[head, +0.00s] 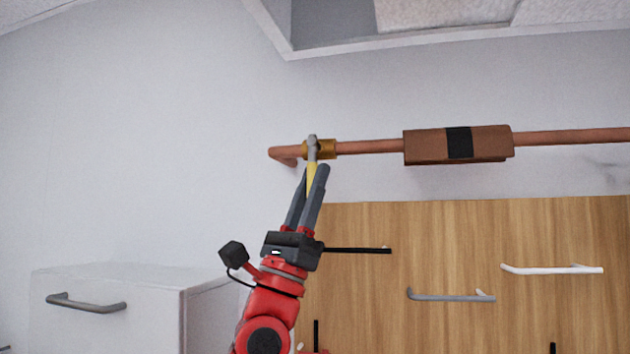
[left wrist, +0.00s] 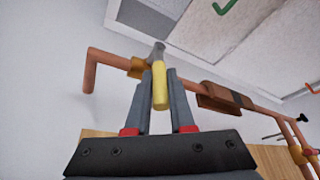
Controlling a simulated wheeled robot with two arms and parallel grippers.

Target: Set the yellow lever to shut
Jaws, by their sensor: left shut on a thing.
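The yellow lever (head: 311,180) hangs down from a brass valve (head: 321,149) on a copper pipe, standing across the pipe's line. My left gripper (head: 316,172) reaches up from below and is shut on the lever. In the left wrist view the yellow lever (left wrist: 160,90) lies between the two grey fingers of my left gripper (left wrist: 160,82), and its grey upper end meets the valve (left wrist: 139,68). The fingers partly cover the lever in the head view. My right gripper is not in view.
The copper pipe (head: 370,147) runs right into a brown box with a black band (head: 458,143). A wooden panel with handles (head: 450,230) is below. A white cabinet (head: 105,300) stands at left. More pipework (left wrist: 302,150) shows at the wrist view's right edge. The wall at left is bare.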

